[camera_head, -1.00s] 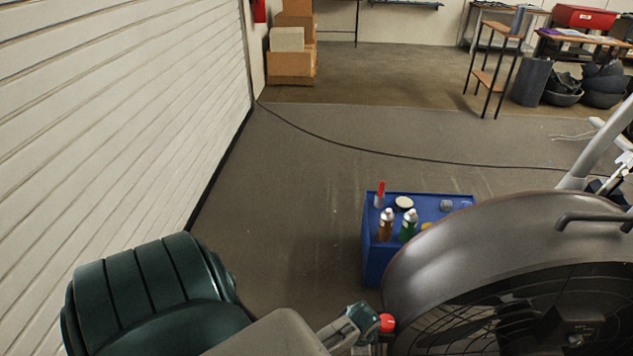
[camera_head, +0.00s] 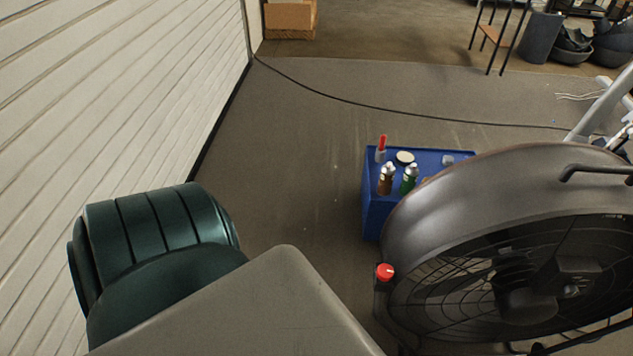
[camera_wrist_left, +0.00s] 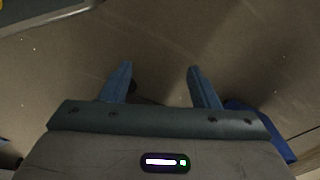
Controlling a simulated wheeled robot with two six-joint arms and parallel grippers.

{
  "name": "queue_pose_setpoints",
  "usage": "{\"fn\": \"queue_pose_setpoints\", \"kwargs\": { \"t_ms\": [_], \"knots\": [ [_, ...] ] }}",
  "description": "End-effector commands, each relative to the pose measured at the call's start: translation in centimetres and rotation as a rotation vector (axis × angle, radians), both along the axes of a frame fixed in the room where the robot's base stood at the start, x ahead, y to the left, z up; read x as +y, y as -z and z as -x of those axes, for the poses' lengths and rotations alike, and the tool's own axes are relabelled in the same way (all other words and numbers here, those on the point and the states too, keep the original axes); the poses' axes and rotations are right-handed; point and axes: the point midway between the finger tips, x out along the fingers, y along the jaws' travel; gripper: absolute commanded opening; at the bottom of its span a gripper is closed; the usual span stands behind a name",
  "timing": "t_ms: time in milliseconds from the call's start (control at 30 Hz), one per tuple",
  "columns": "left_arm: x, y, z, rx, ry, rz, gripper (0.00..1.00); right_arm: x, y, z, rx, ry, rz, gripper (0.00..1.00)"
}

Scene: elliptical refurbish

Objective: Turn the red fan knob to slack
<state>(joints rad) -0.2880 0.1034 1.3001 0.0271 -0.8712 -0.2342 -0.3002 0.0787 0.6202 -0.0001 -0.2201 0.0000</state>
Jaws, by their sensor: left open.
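The red fan knob (camera_head: 385,271) sits at the left edge of the large grey drum fan (camera_head: 440,230) in the head view, with nothing touching it. My left arm fills the lower left of the head view, but its gripper is hidden or out of frame there. In the left wrist view my left gripper (camera_wrist_left: 160,82) is open and empty, its two blue fingers apart over bare floor. The knob is not visible in the wrist view. My right gripper is not in view.
A blue box (camera_head: 375,211) with bottles and cans on top stands just behind the fan. A white slatted wall (camera_head: 110,100) runs along the left. A black cable (camera_head: 380,106) crosses the floor. The floor between wall and blue box is clear.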

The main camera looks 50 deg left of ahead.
Motion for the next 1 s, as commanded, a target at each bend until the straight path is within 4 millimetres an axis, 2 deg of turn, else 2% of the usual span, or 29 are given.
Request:
{"fn": "queue_pose_setpoints", "kwargs": {
  "t_ms": [100, 233, 700, 767, 867, 1000],
  "knots": [
    [0.1, 1.5, 1.0, 0.003, -0.014, 0.001, 0.55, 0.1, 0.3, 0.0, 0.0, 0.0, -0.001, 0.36],
    [0.1, 2.3, 1.6, 0.002, -0.024, 0.002, 0.55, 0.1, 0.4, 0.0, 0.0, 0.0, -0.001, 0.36],
    [0.1, 3.0, 2.3, 0.004, -0.032, 0.003, 0.55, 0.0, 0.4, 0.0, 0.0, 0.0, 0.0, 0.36],
    [0.2, 3.9, 3.2, 0.009, -0.043, 0.004, 0.55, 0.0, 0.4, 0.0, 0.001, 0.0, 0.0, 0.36],
    [0.3, 6.7, 6.4, 0.017, -0.079, 0.007, 0.55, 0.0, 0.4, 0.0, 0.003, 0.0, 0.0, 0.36],
    [0.4, 10.7, 12.4, 0.023, -0.144, 0.015, 0.55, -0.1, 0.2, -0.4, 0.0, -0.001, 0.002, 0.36]
  ]
}}
